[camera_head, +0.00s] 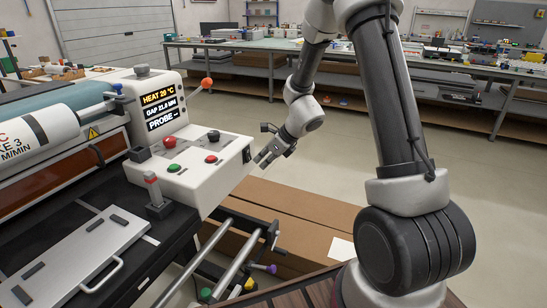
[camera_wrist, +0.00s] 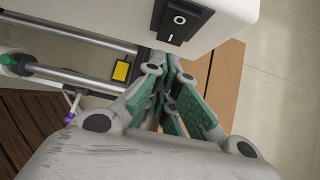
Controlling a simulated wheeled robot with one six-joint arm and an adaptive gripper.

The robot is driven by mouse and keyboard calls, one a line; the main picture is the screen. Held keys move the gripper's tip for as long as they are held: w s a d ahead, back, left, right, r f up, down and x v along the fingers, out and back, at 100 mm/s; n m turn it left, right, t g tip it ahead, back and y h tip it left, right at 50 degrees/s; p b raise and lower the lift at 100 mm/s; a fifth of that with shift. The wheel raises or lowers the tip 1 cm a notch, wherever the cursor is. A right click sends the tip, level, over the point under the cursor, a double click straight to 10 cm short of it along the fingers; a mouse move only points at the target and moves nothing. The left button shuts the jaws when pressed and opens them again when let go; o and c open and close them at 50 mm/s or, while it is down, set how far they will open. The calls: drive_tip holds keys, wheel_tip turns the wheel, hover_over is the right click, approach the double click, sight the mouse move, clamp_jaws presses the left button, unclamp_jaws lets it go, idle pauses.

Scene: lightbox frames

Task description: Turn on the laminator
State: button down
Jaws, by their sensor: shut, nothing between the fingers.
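The laminator (camera_head: 60,150) fills the left of the head view, with a white control box (camera_head: 195,185) at its right end. The box's display (camera_head: 160,108) is lit and reads HEAT, GAP and PROBE lines. A black rocker switch (camera_wrist: 182,20) marked O and I is on the box's side face in the wrist view; it also shows small in the head view (camera_head: 246,154). Which half is pressed in, I cannot tell. My gripper (camera_head: 263,160) is shut and empty, just right of that face. In the wrist view my fingertips (camera_wrist: 168,64) appear just below the switch; contact is not clear.
Red and green buttons (camera_head: 174,168) sit on the box's top. Metal rails (camera_head: 240,250) and a brown cardboard box (camera_head: 295,210) lie below my gripper. A long workbench (camera_head: 240,45) stands at the back. The floor to the right is open.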

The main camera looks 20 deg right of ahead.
sight(248, 155)
drive_tip(key=shift+w+a+f, duration=0.1)
drive_tip(key=shift+w+a, duration=0.4)
drive_tip(key=shift+w, duration=0.05)
drive_tip(key=shift+w+a+f, duration=0.15)
drive_tip(key=shift+w+a, duration=0.05)
drive_tip(key=shift+w, duration=0.05)
drive_tip(key=shift+r, duration=0.9)
